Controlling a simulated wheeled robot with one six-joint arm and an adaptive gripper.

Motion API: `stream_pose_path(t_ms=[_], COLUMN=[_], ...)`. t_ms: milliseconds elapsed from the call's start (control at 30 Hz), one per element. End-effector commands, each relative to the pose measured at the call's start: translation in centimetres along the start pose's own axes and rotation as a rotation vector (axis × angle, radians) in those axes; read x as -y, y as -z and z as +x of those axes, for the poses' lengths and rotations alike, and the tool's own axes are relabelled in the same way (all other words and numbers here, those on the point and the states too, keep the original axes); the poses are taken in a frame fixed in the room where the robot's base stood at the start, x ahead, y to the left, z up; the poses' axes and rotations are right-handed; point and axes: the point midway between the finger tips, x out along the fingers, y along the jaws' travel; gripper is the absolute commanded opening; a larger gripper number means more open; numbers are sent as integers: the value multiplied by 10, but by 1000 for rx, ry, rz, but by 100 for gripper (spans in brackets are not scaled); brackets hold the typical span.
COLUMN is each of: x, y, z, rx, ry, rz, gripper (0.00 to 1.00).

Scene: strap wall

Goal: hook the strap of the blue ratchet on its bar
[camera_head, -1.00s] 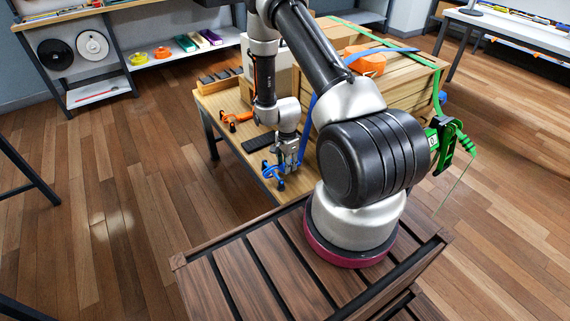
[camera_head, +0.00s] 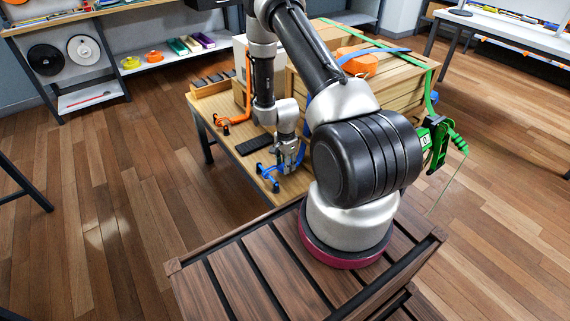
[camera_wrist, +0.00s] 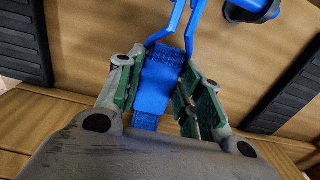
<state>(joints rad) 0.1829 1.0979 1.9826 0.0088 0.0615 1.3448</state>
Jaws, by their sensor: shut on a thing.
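My gripper (camera_head: 288,160) is low over the near end of the wooden table. In the wrist view its green-padded fingers (camera_wrist: 163,90) are on both sides of the blue strap (camera_wrist: 158,92) and shut on it. A blue two-pronged wire hook (camera_wrist: 180,30) extends from the strap's end, beyond the fingertips. A blue piece with a dark part (camera_wrist: 250,10) is at the top right, apart from the hook. In the head view blue hook-like parts (camera_head: 267,178) show by the table edge, left of my gripper. I cannot tell which part is the bar; the strap is mostly hidden by my arm.
A black strip (camera_head: 256,144) lies on the table, left of my gripper. An orange strap with its hook (camera_head: 224,128) is farther back. A strapped wooden crate (camera_head: 400,72) stands behind my arm; a green ratchet (camera_head: 434,140) hangs at its right. Floor left of the table is clear.

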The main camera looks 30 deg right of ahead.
Motion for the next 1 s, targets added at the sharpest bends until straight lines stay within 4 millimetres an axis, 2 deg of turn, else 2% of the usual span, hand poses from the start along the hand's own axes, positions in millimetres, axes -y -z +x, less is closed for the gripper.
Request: stream_pose_path(t_ms=[267, 300, 400, 767, 867, 1000], x=[0, 0, 0, 0, 1, 1], y=[0, 0, 0, 0, 0, 0], z=[0, 0, 0, -3, -14, -43], rx=[0, 0, 0, 0, 0, -1], ry=[0, 0, 0, 1, 1, 4], rz=[0, 0, 0, 0, 0, 0], gripper=[9, 43, 61, 61, 61, 61])
